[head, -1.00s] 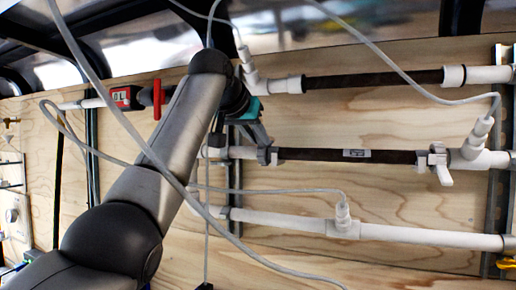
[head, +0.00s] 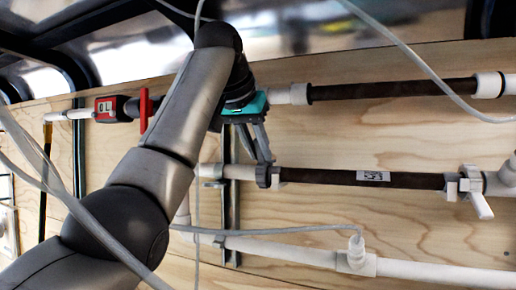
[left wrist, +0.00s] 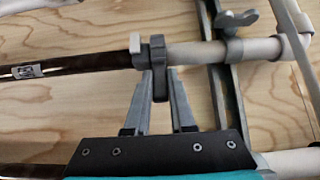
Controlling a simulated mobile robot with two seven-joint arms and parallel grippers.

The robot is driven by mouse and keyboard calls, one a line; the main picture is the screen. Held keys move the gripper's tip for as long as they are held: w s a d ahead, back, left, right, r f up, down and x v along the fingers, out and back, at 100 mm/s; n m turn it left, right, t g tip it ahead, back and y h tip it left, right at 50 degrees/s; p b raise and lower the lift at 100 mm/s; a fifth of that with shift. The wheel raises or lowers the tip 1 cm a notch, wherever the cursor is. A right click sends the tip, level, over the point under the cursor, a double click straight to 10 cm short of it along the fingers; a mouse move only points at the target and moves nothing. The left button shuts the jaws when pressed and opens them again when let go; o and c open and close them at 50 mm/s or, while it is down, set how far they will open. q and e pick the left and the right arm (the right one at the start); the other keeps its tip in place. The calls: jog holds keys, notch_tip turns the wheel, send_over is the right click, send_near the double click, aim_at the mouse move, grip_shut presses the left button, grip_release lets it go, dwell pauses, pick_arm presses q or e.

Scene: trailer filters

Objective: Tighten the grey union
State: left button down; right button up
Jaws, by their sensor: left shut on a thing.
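The grey union (head: 263,177) is a dark grey ring on the middle pipe, at the left end of a dark brown filter tube (head: 415,181) with a small label. In the left wrist view the union (left wrist: 158,57) stands beside a lighter grey collar (left wrist: 135,50). My left gripper (head: 262,158) reaches down to the union from above in the head view. In the left wrist view its two fingers (left wrist: 158,78) are on either side of the union's lower part, shut on it. The fingertips' contact is partly hidden by the union. My right gripper is not in view.
An upper dark filter tube (head: 400,89) runs above the middle pipe, and a lower white pipe (head: 290,252) below. A white valve (head: 478,190) sits right of the filter. Loose grey cables hang across the front.

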pick_arm(q)
jog(key=c, duration=1)
grip_release()
jog(key=shift+w, duration=0.1)
jog(key=shift+c, duration=0.2)
jog(key=b+v, duration=0.2)
jog(key=v, duration=1.3)
jog(key=shift+r, duration=0.1)
